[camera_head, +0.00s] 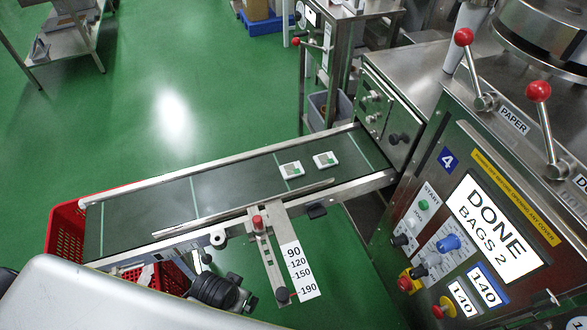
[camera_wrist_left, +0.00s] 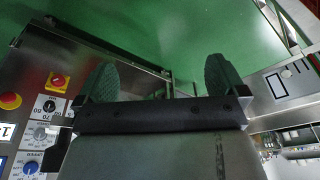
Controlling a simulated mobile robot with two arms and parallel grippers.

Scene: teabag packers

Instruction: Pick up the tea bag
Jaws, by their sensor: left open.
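Two small white tea bags with green-and-grey labels lie flat on the dark green conveyor belt (camera_head: 235,188) in the head view. One tea bag (camera_head: 291,169) is left of the other tea bag (camera_head: 326,160), with a gap between them. My left gripper (camera_wrist_left: 160,80) shows in the left wrist view with its two dark, green-tinted fingers spread wide and nothing between them. No tea bag shows in that wrist view. My left gripper's fingers cannot be made out in the head view, and my right gripper is in neither view.
A red crate (camera_head: 66,232) stands below the belt's left end. A guide rail and a scale plate (camera_head: 299,270) sit along the near side. The packing machine's display (camera_head: 494,229) reads "DONE BAGS 2" at right. Green floor lies open beyond the belt.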

